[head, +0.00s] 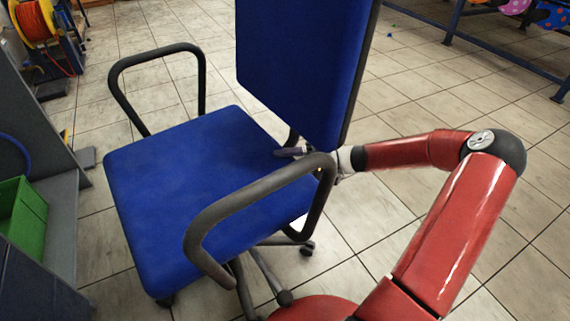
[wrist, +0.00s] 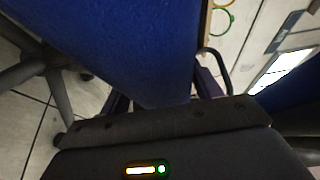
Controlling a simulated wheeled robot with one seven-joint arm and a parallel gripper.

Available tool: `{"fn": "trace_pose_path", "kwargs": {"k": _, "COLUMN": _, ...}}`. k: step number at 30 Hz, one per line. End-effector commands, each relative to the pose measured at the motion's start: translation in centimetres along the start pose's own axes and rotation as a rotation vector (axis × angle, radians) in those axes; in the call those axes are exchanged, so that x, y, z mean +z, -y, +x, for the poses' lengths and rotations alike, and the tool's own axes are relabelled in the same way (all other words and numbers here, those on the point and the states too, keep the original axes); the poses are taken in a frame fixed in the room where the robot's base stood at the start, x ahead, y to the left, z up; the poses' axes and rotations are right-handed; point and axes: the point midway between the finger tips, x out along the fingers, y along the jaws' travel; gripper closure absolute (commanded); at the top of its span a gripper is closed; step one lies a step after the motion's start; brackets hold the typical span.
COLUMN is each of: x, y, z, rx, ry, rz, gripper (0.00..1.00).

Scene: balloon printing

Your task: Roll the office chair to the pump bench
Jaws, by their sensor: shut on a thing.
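The office chair (head: 190,165) has a blue seat and backrest and dark armrests. It stands upright on the floor in the middle of the head view, with its backrest towards the right. My gripper (head: 303,155) is at the lower edge of the backrest, partly hidden behind the near armrest. I cannot tell for certain which furniture is the pump bench.
A grey bench (head: 63,225) with a green bin (head: 22,215) stands close at the left. An orange reel (head: 35,22) is at the back left. A blue frame rack (head: 480,50) with colourful balloons stands at the back right.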

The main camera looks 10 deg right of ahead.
Motion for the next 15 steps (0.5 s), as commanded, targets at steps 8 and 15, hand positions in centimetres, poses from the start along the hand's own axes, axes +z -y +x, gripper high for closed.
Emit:
{"fn": "trace_pose_path", "kwargs": {"k": 8, "x": -0.21, "y": -0.04, "z": -0.25, "rx": 0.003, "ry": -0.009, "rz": 0.000, "gripper": 0.11}}
{"fn": "trace_pose_path", "kwargs": {"k": 15, "x": -0.13, "y": -0.01, "z": -0.36, "rx": 0.002, "ry": -0.006, "rz": 0.000, "gripper": 0.11}}
